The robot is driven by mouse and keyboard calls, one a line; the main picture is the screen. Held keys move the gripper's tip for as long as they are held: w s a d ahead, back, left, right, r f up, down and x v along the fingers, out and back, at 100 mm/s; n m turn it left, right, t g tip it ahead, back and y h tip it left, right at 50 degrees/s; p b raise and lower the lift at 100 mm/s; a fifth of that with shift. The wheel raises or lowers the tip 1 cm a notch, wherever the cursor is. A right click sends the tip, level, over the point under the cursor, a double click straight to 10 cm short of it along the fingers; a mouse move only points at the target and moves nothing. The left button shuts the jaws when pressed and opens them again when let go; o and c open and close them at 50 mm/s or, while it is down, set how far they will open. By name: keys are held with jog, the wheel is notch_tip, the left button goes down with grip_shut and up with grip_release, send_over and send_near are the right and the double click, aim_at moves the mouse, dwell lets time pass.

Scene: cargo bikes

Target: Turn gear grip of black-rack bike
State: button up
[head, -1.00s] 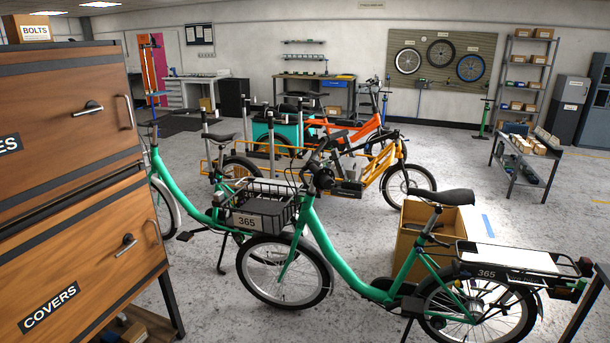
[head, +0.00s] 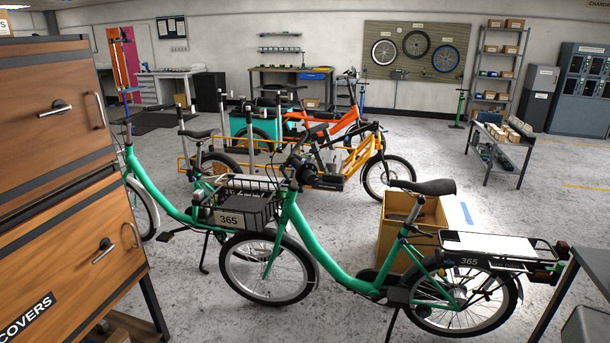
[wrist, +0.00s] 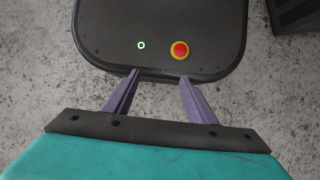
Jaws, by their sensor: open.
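A green bike (head: 335,255) stands side-on in front in the head view, with a black front basket and a rear rack (head: 490,245) that has a dark frame and a pale top. Its handlebar (head: 303,170) is at the front, above the basket. A second green bike (head: 165,200) stands behind it to the left, partly hidden. I cannot tell which bike is the black-rack one, and no gear grip can be made out. My gripper (wrist: 160,77) is open and empty in the wrist view, pointing at a dark panel with a red button, with no bike in that view.
A wooden drawer cabinet (head: 60,190) stands close at left. A grey table edge (head: 590,265) is close at right. A cardboard box (head: 390,240) is behind the front bike. Yellow (head: 352,165) and orange (head: 338,125) bikes stand farther back. Open floor lies at right, beyond the box.

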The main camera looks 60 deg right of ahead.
jog(key=w+d+r+m+t+y+p, duration=0.2)
jog(key=w+d+r+m+t+y, duration=0.15)
jog(key=w+r+m, duration=0.45)
jog(key=w+d+r+m+t+y+p, duration=0.25)
jog(key=w+d+r+m+t, duration=0.2)
jog(key=w, duration=0.55)
jog(key=w+d+r+m+t+h+p, duration=0.1)
jog(key=w+d+r+m+t+p, duration=0.15)
jog(key=w+d+r+m, duration=0.35)
jog(key=w+d+r+m+t+h+p, duration=0.1)
jog(key=w+d+r+m+t, duration=0.25)
jog(key=d+r, duration=0.55)
jog(key=d+r+m+t+h+p, duration=0.1)
jog(key=d+r+m+t+h, duration=0.15)
jog(key=d+r+m, duration=0.65)
jog(key=m+t+h+p, duration=0.4)
jog(key=m+h+p, duration=0.1)
jog(key=m+h, duration=0.7)
send_near(310, 177)
jog(key=w+d+m, duration=0.1)
jog(key=d, duration=0.2)
jog(key=shift+a+f+y, duration=0.2)
jog(key=shift+f+y, duration=0.15)
jog(key=shift+f, duration=0.1)
jog(key=shift+w, duration=0.15)
